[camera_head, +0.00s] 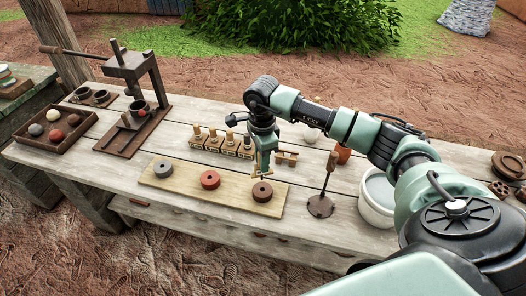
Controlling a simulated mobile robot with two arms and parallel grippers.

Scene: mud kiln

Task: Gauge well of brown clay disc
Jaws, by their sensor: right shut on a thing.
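The brown clay disc (262,193) lies at the right end of a pale wooden board (235,199), with a dark well in its middle. A grey disc (163,169) and a red disc (210,181) lie to its left on the same board. My right gripper (264,170) points down just above and behind the brown disc. It is shut on a small tan wooden piece that is largely hidden by the fingers; whether the piece touches the disc I cannot tell. A row of gauges in wooden blocks (212,145) stands behind the board. My left gripper is out of view.
A dark press (130,90) and a tray of clay balls (55,130) stand at the left. The bench front is clear.

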